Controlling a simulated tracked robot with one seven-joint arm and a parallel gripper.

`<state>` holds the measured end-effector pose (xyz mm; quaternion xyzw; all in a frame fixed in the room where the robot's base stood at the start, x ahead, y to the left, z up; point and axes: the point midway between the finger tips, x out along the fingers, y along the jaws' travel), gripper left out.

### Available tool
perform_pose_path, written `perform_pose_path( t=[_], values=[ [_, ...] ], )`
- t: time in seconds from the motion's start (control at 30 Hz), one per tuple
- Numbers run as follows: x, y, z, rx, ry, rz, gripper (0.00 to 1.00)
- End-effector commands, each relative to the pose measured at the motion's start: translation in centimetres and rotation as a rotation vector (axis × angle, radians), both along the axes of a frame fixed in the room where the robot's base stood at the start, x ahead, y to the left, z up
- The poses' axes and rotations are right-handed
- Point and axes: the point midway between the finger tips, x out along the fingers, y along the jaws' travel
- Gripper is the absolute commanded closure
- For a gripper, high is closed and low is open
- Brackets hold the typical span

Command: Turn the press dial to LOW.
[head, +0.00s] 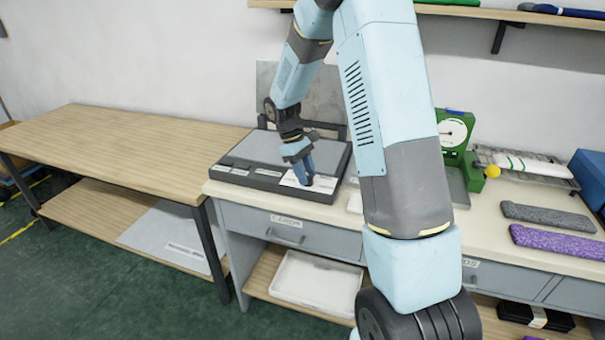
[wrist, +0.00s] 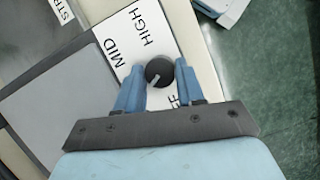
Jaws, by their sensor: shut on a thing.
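The press (head: 268,150) is a dark grey flat unit with its lid raised, on the workbench. The press dial (wrist: 160,72) is a round black knob on a white label plate (wrist: 165,42) at the press's front. My gripper (wrist: 159,69) is shut on the dial, one blue finger on each side. In the head view my gripper (head: 304,175) reaches down onto the press's front right. The plate reads HIGH and MID above the dial, and a partly covered word ending in FF below. The dial's pale mark points down and left; no LOW label is readable.
A green gauge device (head: 455,135) stands right of my arm. Grey (head: 548,217) and purple (head: 556,241) knitted pieces lie on the right of the workbench. A wooden table (head: 125,145) at left has a bare top.

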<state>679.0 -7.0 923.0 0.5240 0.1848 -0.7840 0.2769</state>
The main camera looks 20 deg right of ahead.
Motion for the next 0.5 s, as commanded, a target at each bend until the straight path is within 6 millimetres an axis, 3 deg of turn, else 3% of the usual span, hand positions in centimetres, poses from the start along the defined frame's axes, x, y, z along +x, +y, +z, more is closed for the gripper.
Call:
perform_pose_path(
  t=[0.2, 0.23, 0.5],
  values=[
    [0.16, -0.31, 0.01, -0.003, -0.005, -0.001, 0.93],
    [0.16, -0.31, 0.01, -0.003, -0.005, -0.001, 0.61],
    [0.06, -0.18, 0.00, -0.002, -0.001, 0.000, 0.39]
  ],
)
